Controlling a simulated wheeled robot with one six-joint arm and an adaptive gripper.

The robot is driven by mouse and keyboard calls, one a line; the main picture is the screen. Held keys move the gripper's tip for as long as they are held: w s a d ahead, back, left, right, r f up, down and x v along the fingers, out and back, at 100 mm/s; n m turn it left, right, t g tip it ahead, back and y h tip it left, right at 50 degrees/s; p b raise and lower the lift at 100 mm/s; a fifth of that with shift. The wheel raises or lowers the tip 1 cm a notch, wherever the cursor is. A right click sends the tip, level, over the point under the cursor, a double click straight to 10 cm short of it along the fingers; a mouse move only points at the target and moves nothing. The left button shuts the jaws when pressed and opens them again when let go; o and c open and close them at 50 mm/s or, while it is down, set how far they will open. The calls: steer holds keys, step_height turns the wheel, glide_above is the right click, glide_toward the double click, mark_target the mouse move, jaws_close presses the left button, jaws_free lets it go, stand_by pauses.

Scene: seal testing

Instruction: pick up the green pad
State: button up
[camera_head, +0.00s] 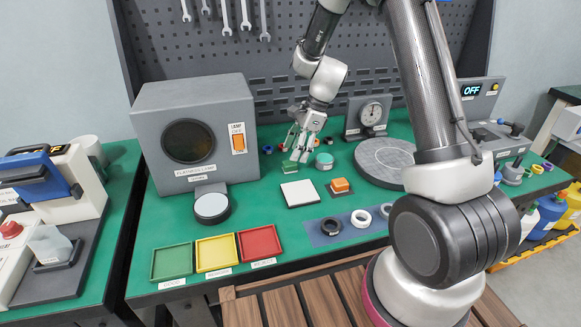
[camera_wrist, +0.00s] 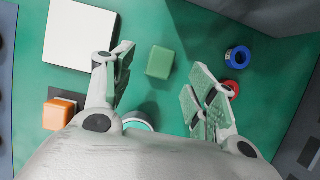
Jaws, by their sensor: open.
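The green pad (camera_wrist: 160,62) is a small green block lying on the green bench top. In the wrist view it shows between and beyond the fingertips of my gripper (camera_wrist: 163,68), with clear space on both sides. In the head view the pad (camera_head: 289,168) lies just below and left of my gripper (camera_head: 299,152), partly hidden by its fingers. My gripper is open and empty, pointing down. I cannot tell its exact height above the pad.
A white tile (camera_head: 300,193), an orange block (camera_head: 340,185) and a teal-lidded jar (camera_head: 325,160) are near the pad. Blue (camera_wrist: 238,57) and red (camera_wrist: 232,88) rings lie close to the right finger. The grey lamp box (camera_head: 194,120) stands to the left.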

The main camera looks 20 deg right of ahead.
mark_target(290, 162)
steer(key=x, duration=0.4)
steer(key=shift+w+a+f, duration=0.1)
steer(key=shift+f, duration=0.3)
steer(key=c, duration=1.2)
steer(key=shift+o, duration=0.2)
steer(key=shift+r, duration=0.1)
